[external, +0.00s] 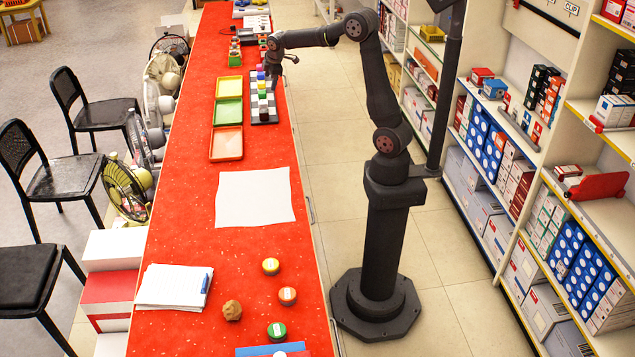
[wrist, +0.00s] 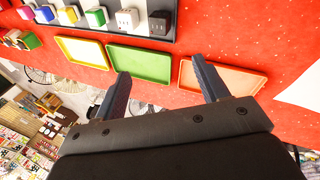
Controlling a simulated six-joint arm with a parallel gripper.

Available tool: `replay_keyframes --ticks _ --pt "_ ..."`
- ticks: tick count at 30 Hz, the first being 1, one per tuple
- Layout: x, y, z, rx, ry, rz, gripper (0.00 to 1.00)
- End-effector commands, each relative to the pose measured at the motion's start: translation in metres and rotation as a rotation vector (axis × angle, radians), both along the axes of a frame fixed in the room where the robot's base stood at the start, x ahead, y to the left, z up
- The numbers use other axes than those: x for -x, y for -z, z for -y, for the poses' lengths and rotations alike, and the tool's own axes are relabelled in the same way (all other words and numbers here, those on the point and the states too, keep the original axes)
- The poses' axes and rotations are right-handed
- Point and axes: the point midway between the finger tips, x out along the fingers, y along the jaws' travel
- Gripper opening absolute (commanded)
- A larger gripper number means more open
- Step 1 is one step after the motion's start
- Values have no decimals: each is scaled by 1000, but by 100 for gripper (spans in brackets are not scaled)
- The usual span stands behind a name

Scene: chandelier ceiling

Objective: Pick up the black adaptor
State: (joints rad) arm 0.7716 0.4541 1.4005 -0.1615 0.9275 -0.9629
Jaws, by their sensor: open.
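The black adaptor (wrist: 159,23) is a small dark cube at the right end of a row of adaptors on the checkered board (wrist: 190,15) in the wrist view. A white adaptor (wrist: 127,18) stands just left of it. In the external view the checkered board (external: 255,108) lies on the red table, and the black adaptor is too small there to make out clearly. My gripper (wrist: 160,70) is open, with nothing between its fingers, apart from the black adaptor. In the external view my gripper (external: 274,68) is above the far end of the board.
Yellow (external: 229,87), green (external: 228,112) and orange (external: 227,144) trays lie left of the board. A white sheet (external: 255,198) lies nearer. Other coloured adaptors, such as a green one (wrist: 96,17), stand close in the row. Chairs and fans stand left of the table, shelves right.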

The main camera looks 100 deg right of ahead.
Motion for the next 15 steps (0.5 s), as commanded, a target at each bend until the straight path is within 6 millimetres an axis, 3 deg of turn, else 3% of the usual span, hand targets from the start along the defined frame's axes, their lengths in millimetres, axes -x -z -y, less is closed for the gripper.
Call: replay_keyframes --ticks 9,15 --pt "-24 30 7 104 -674 -351 67" --pt "-36 44 11 136 -1024 -531 67"
